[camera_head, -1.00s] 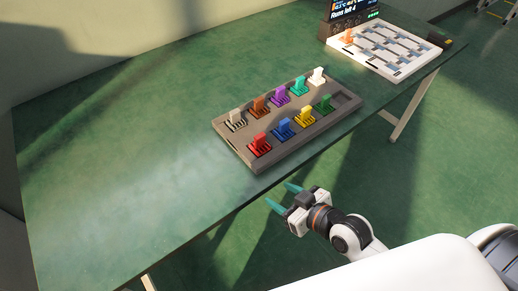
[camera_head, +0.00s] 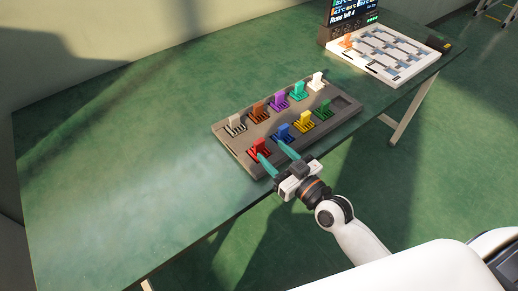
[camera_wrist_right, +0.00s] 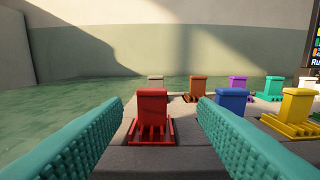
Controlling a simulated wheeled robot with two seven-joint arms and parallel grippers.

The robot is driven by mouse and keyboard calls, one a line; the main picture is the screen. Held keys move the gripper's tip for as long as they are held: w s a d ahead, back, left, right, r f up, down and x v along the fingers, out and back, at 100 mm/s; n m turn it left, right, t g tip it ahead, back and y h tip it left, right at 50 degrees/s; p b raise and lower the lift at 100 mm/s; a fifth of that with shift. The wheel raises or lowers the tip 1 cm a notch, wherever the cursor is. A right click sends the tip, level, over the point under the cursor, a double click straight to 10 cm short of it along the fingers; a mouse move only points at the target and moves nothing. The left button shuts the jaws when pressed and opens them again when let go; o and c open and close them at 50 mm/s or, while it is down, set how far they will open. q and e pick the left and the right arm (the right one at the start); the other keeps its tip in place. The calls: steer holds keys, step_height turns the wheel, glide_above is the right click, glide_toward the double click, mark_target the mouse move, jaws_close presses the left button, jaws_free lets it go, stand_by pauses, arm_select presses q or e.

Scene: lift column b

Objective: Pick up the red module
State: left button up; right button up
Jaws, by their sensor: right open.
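The red module (camera_head: 258,149) stands upright in the front left place of the grey-brown tray (camera_head: 238,150). In the right wrist view the red module (camera_wrist_right: 151,112) is between the two teal fingers, left of their middle, with clear space on both sides. My right gripper (camera_head: 271,152) is open and empty at the tray's front edge; its left fingertip appears close to the red module in the head view. The blue module (camera_head: 282,132) stands beside the red one, near the right finger. My left gripper is not in view.
Several other coloured modules, including yellow (camera_head: 305,121) and green (camera_head: 324,111), stand in the tray. A white board (camera_head: 395,65) and a dark display (camera_head: 352,15) stand at the table's back right. The table's left side (camera_head: 110,170) is clear.

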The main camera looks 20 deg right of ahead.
mark_target(260, 146)
steer(key=x, duration=0.5)
steer(key=shift+w+a+f, duration=0.2)
steer(key=shift+a+f, duration=0.1)
steer(key=shift+a, duration=0.2)
jaws_close()
